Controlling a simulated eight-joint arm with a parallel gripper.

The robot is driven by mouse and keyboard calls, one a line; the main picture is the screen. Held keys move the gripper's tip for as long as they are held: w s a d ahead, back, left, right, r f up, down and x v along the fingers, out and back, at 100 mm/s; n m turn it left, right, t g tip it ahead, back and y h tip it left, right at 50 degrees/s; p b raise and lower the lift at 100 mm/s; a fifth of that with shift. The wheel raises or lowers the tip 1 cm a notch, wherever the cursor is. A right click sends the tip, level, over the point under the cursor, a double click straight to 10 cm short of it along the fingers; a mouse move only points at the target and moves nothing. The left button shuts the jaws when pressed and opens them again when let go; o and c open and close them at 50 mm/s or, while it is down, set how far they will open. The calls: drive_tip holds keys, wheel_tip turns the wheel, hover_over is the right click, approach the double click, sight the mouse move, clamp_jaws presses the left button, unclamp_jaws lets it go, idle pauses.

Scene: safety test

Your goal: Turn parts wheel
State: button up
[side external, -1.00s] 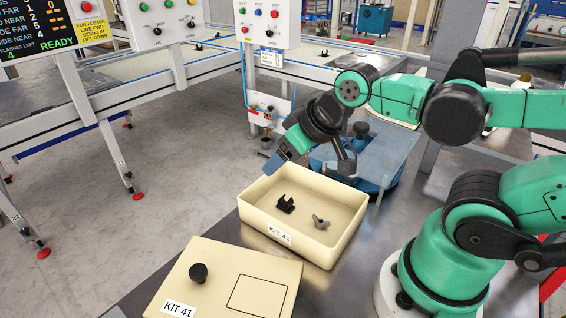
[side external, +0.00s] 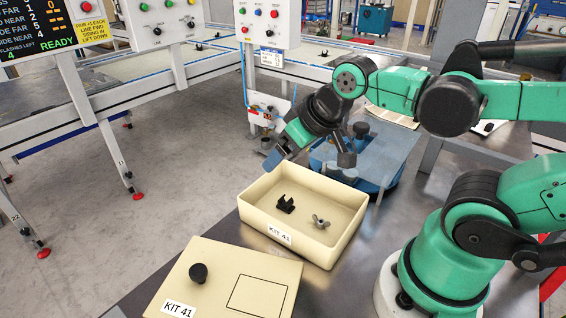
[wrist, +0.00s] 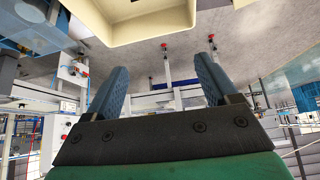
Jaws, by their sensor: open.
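The blue round unit (side external: 378,178), which looks like the parts wheel, stands behind the cream bin on the metal bench. A clear cover and a dark knob (side external: 361,130) show on top of it. My gripper (side external: 311,160) is open and empty, above the back of the bin and in front of the blue unit, partly hiding it. In the wrist view both blue fingers (wrist: 162,66) are spread apart with nothing between them. The cream KIT 41 bin (side external: 258,222) holds a black clip-like part (side external: 286,204) and a grey wing-nut-like part (side external: 320,222).
A cream KIT 41 lid or board (side external: 215,268) with a black knob (side external: 198,273) lies at the front left. A control box (side external: 268,24) and a display (side external: 60,28) stand beyond. Open floor lies left of the bench. The bin's rim is close below my gripper.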

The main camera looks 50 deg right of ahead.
drive_tip(key=w+d+r+m+g+h, duration=0.15)
drive_tip(key=d+m+g, duration=0.3)
drive_tip(key=d, duration=0.95)
drive_tip(key=m+g+y, duration=0.2)
drive_tip(key=m, duration=0.2)
hover_over(362, 125)
drive_tip(key=shift+w+a+r+h, duration=0.15)
drive_tip(key=shift+w+a+h, duration=0.05)
drive_tip(key=shift+h, duration=0.05)
drive_tip(key=shift+s+d, duration=0.15)
drive_tip(key=shift+d, duration=0.1)
drive_tip(key=shift+f, duration=2.9)
clamp_jaws()
